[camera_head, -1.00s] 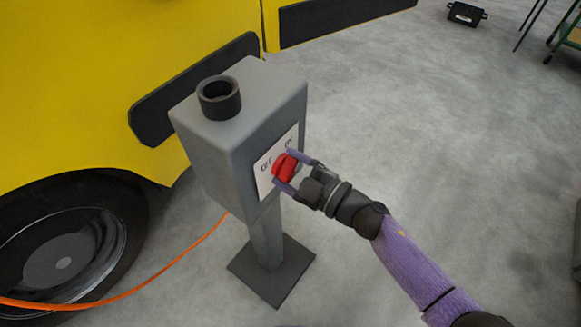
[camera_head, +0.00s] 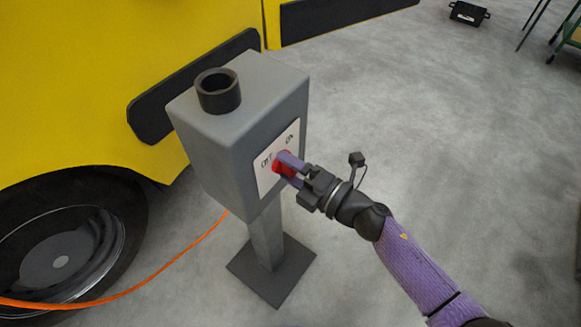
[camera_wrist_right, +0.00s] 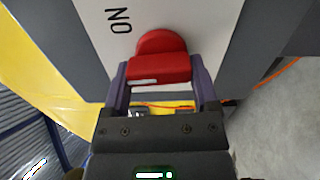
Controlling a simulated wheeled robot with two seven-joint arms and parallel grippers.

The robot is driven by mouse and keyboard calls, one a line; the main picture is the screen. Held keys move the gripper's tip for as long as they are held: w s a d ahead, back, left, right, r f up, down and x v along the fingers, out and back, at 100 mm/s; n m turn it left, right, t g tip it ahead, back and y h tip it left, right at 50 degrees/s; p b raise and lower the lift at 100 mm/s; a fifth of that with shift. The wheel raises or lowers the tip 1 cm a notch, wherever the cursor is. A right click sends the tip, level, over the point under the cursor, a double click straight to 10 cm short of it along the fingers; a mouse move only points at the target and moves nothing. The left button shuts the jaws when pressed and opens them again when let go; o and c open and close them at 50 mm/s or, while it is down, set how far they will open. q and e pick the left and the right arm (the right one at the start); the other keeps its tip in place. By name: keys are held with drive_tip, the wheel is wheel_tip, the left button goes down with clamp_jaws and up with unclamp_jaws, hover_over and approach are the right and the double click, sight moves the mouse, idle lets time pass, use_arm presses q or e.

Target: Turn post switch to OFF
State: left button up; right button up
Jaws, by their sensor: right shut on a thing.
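The post switch is a red knob (camera_head: 278,167) on a white plate (camera_head: 264,184) on the side of a grey post box (camera_head: 212,160). The plate carries OFF at the left and ON at the upper right. My right gripper (camera_head: 285,169) is shut on the red knob, one finger on each side, and partly covers it. In the right wrist view the knob (camera_wrist_right: 160,52) sits between the two purple fingers (camera_wrist_right: 159,75), with the word ON to its left. The word OFF is not seen there. My left gripper is not in view.
A yellow vehicle (camera_head: 80,90) with a black wheel (camera_head: 70,240) stands behind and left of the post. An orange cable (camera_head: 150,280) runs on the left. A black case (camera_head: 468,13) lies far off at upper right.

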drive_tip(key=n, duration=0.1)
drive_tip(key=n+b, duration=0.1)
drive_tip(key=n, duration=0.2)
drive_tip(key=shift+f+n, duration=0.25)
drive_tip(key=shift+n, duration=0.05)
drive_tip(key=shift+n+b, duration=0.5)
drive_tip(key=shift+n, duration=1.2)
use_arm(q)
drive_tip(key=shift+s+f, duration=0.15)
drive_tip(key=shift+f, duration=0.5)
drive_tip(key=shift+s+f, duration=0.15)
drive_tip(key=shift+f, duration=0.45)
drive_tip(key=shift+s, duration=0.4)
